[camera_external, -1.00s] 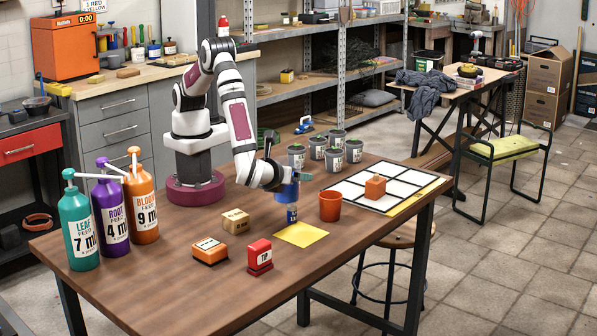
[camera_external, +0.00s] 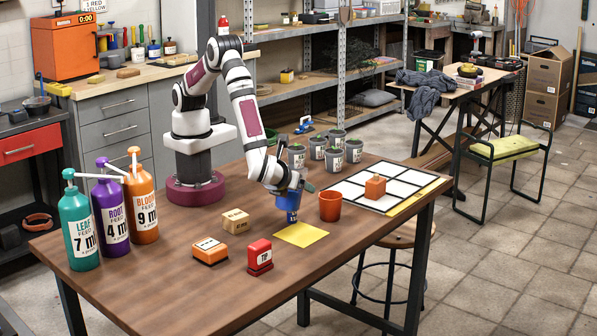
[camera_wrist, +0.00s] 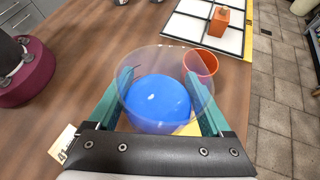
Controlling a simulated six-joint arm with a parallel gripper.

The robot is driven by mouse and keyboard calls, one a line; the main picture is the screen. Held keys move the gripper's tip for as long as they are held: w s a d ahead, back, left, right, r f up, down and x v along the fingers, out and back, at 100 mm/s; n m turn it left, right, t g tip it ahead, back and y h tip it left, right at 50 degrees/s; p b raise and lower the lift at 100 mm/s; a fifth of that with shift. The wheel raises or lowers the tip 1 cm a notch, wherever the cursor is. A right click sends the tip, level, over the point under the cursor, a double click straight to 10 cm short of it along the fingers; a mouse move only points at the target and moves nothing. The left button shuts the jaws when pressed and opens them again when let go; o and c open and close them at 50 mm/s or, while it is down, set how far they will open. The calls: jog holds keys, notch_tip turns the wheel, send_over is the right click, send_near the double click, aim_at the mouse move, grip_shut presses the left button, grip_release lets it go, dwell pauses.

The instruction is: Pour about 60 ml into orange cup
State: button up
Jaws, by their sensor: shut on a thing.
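My gripper (camera_external: 291,182) is shut on a clear-rimmed vessel with blue contents (camera_external: 287,202), above the table left of the orange cup. In the wrist view the vessel (camera_wrist: 158,103) sits between the two teal fingers (camera_wrist: 160,106), its see-through rim around a blue surface. The orange cup (camera_external: 330,206) stands upright on the table, just right of the vessel and apart from it. In the wrist view the orange cup (camera_wrist: 201,64) shows behind the vessel's rim at upper right. I see no blue in it; its bottom is partly hidden.
Grey cups (camera_external: 334,158) stand behind; a white grid board (camera_external: 385,186) with an orange block (camera_external: 375,187) lies right. Pump bottles (camera_external: 110,210) stand left.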

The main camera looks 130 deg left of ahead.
jog(key=a+h, duration=0.1)
jog(key=a+m+h, duration=0.1)
jog(key=h, duration=0.1)
jog(key=a+h, duration=0.1)
jog(key=h, duration=0.1)
jog(key=shift+w+r+m+g, duration=0.3)
jog(key=shift+w+r+g, duration=0.05)
jog(key=shift+w+g, duration=0.05)
jog(key=shift+h+p, duration=0.4)
jog(key=shift+h, duration=0.2)
dwell(0.6)
jog(key=shift+f+m+h+p, duration=0.35)
jog(key=shift+f+h, duration=0.25)
jog(key=shift+f, duration=0.3)
jog(key=shift+s+f+p, duration=0.1)
jog(key=shift+f+p, duration=0.2)
jog(key=shift+f+m+g+h+p, duration=0.4)
jog(key=shift+h+p, duration=0.2)
jog(key=shift+h, duration=0.4)
dwell(1.5)
